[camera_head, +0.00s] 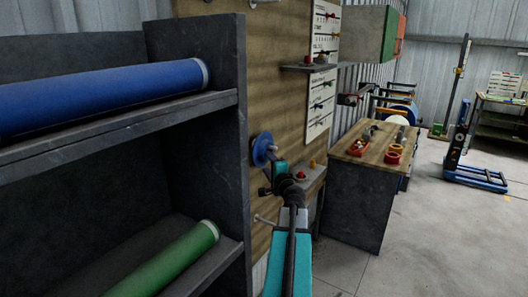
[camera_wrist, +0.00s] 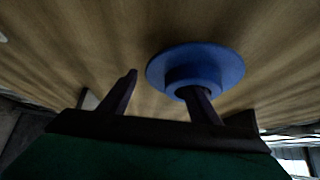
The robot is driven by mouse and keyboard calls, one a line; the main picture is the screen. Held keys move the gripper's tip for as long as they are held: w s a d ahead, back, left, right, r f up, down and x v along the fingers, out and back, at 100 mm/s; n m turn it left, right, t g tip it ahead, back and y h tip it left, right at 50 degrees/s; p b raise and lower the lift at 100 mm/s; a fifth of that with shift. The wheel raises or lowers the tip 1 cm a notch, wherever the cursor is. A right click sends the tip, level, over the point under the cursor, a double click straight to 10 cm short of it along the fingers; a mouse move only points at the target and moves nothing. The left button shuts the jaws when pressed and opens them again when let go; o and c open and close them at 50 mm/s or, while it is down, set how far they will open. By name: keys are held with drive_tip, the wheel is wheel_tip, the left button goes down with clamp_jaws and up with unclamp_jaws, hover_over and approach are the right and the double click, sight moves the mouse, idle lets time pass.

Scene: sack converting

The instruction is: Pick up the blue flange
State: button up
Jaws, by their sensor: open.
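The blue flange (camera_head: 263,148) is a round disc with a raised hub, set at the wooden wall panel just past the dark shelf's edge. It fills the upper middle of the wrist view (camera_wrist: 222,62), with its hub facing my gripper. My gripper (camera_wrist: 158,84) is open, with both dark fingers apart. The right fingertip overlaps the lower part of the hub; I cannot tell whether it touches it or enters its bore. The left finger is clear, left of the disc. In the head view my gripper (camera_head: 272,174) is just below the flange, and its fingers are hard to make out.
A dark shelf (camera_head: 240,120) stands close on the left, holding a blue roll (camera_head: 100,95) and a green roll (camera_head: 170,262). A small grey ledge (camera_head: 312,177) is right of my gripper. A workbench (camera_head: 358,205) stands beyond. Floor on the right is open.

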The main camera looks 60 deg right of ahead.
drive_tip(key=shift+c, duration=0.5)
clamp_jaws()
drive_tip(key=shift+r, duration=0.1)
drive_tip(key=shift+d+r, duration=0.1)
drive_tip(key=shift+r, duration=0.05)
drive_tip(key=shift+r, duration=0.4)
drive_tip(key=s+b, duration=0.5)
drive_tip(key=s, duration=1.3)
drive_tip(key=shift+r+b, duration=0.2)
drive_tip(key=shift+b, duration=0.15)
